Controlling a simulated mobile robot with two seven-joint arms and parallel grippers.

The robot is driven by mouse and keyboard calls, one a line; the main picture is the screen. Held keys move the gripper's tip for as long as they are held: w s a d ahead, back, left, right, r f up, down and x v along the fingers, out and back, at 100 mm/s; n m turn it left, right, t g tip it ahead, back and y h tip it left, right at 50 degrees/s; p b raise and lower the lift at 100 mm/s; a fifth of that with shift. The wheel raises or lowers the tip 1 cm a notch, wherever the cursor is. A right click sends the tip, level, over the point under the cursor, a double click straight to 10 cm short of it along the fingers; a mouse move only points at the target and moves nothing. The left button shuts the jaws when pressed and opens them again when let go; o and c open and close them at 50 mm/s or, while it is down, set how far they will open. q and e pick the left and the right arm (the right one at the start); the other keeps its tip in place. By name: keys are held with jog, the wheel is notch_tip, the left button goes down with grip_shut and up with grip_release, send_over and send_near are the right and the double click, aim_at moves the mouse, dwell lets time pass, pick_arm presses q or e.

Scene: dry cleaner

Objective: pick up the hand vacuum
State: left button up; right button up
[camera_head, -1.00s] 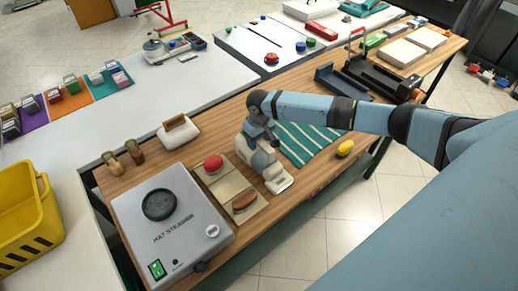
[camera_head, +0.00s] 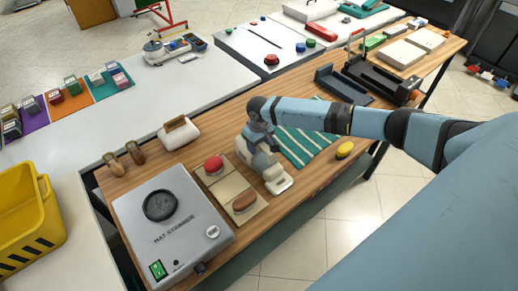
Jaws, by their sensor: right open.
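A pale, cream and white appliance that looks like the hand vacuum (camera_head: 277,181) stands on the wooden counter, just right of a tan board. My right gripper (camera_head: 259,143) reaches down over its top from the right arm. The gripper is open. Its fingers overlap the upper part of the vacuum, and I cannot tell whether they touch it. The gripper and wrist hide part of the vacuum's top. My left gripper is not in view.
The tan board holds a red knob (camera_head: 213,164) and a brown brush (camera_head: 244,202). A grey hat steamer (camera_head: 190,240) stands at front left. A green striped cloth (camera_head: 305,147) and a yellow object (camera_head: 344,150) lie to the right. A white wood-handled block (camera_head: 178,134) stands behind.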

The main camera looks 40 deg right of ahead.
grip_shut()
jog(key=shift+r, duration=0.1)
dwell(1.3)
